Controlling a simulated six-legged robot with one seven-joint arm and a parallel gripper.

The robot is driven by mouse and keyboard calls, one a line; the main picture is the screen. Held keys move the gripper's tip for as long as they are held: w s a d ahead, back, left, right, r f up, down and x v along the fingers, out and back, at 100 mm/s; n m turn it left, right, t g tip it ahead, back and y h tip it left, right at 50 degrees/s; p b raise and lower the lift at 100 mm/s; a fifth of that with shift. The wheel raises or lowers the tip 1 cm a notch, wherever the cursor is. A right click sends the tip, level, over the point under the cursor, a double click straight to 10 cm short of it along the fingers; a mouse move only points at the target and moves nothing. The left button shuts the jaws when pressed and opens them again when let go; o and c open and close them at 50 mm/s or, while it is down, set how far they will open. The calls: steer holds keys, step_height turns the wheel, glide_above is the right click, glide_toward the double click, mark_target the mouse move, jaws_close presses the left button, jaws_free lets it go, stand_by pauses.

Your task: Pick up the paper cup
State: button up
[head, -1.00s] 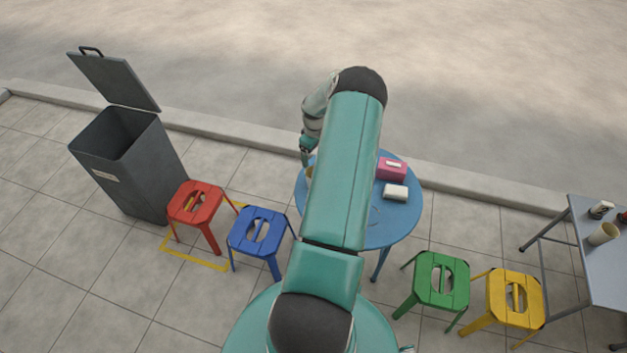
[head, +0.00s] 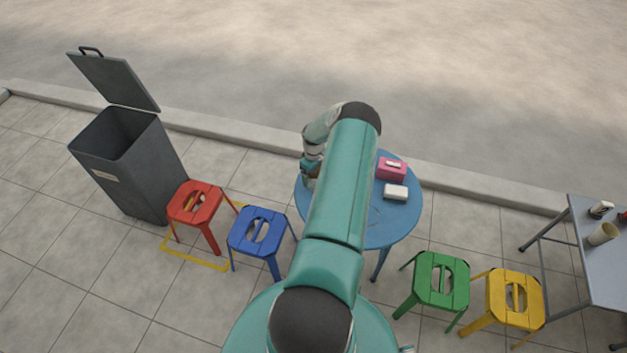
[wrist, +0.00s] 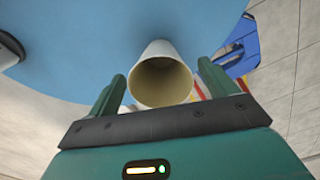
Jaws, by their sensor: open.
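The paper cup (wrist: 158,85) is white outside and tan inside, and its open mouth faces the wrist camera. It is at the blue round table (head: 400,222), near that table's left edge. My gripper (wrist: 162,70) is open, with one finger on either side of the cup in the wrist view. Whether the fingers touch the cup cannot be told. In the head view my gripper is low over the left side of the table, and the cup is mostly hidden by my arm.
A pink box (head: 391,168) and a white block (head: 396,192) lie on the table's right side. Red (head: 195,204), blue (head: 258,232), green (head: 441,280) and yellow (head: 515,299) stools stand around. A grey bin (head: 125,160) is at left; a grey table (head: 600,270) with a cream cup is at right.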

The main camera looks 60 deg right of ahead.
steer(key=shift+c, duration=0.3)
steer(key=c, duration=0.9)
steer(key=shift+c, duration=0.2)
steer(key=shift+r, duration=0.1)
